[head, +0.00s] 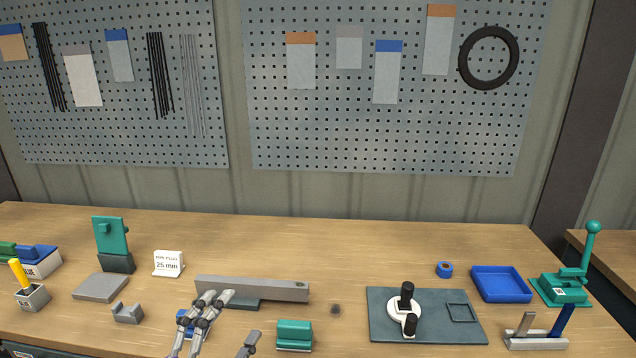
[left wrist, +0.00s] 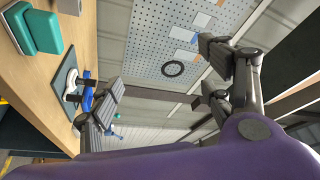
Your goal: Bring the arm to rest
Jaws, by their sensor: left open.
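My left gripper (head: 234,318) shows at the lower left of the middle in the head view, over the front of the wooden bench (head: 370,235). Its fingers are spread apart with nothing between them. In the left wrist view my left gripper (left wrist: 160,68) also shows open and empty, with the pegboard and wall behind the gap. A grey bar (head: 265,289) on a dark base lies just behind the fingers. A small blue thing (head: 182,318) is partly hidden by them. My right gripper is not in view.
A teal block (head: 294,335) stands right of the gripper. Farther right are a dark plate (head: 385,327) with a white round part and black knobs, a blue tray (head: 500,283) and a teal lever press (head: 565,286). A grey cradle (head: 128,313) stands left. The bench's back middle is clear.

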